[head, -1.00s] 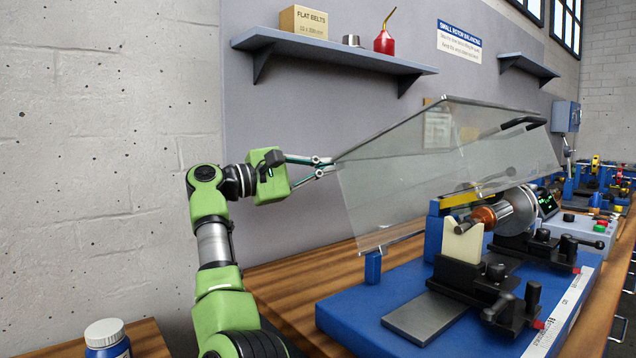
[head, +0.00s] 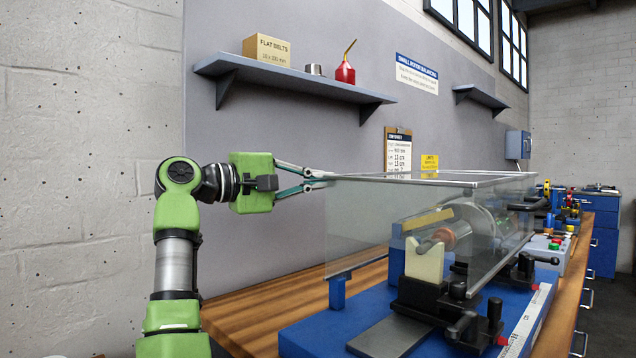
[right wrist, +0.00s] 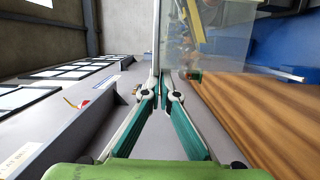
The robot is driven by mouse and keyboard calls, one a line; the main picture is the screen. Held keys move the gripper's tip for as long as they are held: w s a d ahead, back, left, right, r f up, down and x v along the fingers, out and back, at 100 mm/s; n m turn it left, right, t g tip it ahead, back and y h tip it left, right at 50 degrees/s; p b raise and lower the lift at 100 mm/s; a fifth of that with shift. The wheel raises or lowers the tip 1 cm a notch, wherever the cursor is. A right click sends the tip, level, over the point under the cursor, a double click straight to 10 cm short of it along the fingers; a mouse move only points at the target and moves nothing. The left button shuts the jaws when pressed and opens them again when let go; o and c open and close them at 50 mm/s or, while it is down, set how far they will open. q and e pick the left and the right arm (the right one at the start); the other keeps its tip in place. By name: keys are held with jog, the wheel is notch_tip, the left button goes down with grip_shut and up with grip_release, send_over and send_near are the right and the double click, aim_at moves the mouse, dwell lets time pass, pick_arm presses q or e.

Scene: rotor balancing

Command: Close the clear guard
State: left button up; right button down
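The clear guard (head: 355,225) sits over the balancing machine in the head view, its top level and its front panel upright. A black handle (head: 528,205) shows at its right end. The silver and copper rotor (head: 458,232) shows through the panel. My right gripper (head: 322,180) is at the guard's upper left corner, its fingers drawn together on the thin edge. In the right wrist view the fingertips (right wrist: 161,78) meet at the edge of the clear panel (right wrist: 215,35). Whether the guard's lower edge rests on its stop is hard to tell. My left gripper is not in view.
The blue machine base (head: 320,335) stands on a wooden bench (head: 260,318). A wall shelf (head: 290,82) with a box, a tin and a red oil can hangs above my right arm. Black clamp knobs (head: 494,310) stand in front of the guard.

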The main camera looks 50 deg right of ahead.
jog(key=shift+s, duration=0.1)
jog(key=v, duration=1.2)
jog(key=shift+r, duration=0.1)
